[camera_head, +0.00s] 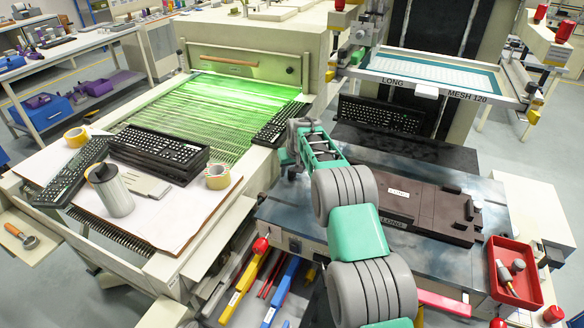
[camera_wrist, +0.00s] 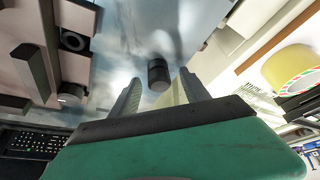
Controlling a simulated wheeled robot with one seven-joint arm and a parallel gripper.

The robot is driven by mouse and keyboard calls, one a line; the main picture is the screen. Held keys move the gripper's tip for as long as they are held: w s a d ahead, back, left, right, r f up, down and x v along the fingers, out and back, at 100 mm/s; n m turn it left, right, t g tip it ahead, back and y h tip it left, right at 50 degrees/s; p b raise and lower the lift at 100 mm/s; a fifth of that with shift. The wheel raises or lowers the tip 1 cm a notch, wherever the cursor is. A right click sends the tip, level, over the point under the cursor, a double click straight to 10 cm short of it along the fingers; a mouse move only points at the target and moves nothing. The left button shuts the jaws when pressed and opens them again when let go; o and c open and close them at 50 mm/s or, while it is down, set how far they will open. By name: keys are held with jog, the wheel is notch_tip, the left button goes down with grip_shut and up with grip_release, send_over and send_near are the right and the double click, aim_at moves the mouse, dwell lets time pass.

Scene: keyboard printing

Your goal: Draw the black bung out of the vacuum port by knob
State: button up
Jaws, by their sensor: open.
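A small black cylindrical piece (camera_wrist: 158,74), which looks like the bung, shows in the wrist view above the grey metal surface. My gripper (camera_wrist: 160,80) is open, with one finger on each side of this piece and visible gaps between. I cannot tell how far the piece lies beyond the fingertips. The vacuum port itself is not clearly seen. In the head view my gripper (camera_head: 288,160) is at the left edge of the printing table, and my arm hides the bung there.
A dark brown fixture (camera_head: 425,205) labelled LONG lies right of my arm. A red tray (camera_head: 513,270) with small parts is at the table's right. The green-lit conveyor (camera_head: 215,110) and a keyboard (camera_head: 278,124) are to the left. A framed screen (camera_head: 430,78) hangs behind.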

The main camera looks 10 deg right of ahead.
jog(key=shift+c, duration=0.2)
grip_shut()
jog(key=c, duration=0.7)
grip_release()
grip_shut()
jog(key=shift+w+r, duration=0.1)
jog(key=shift+r, duration=0.2)
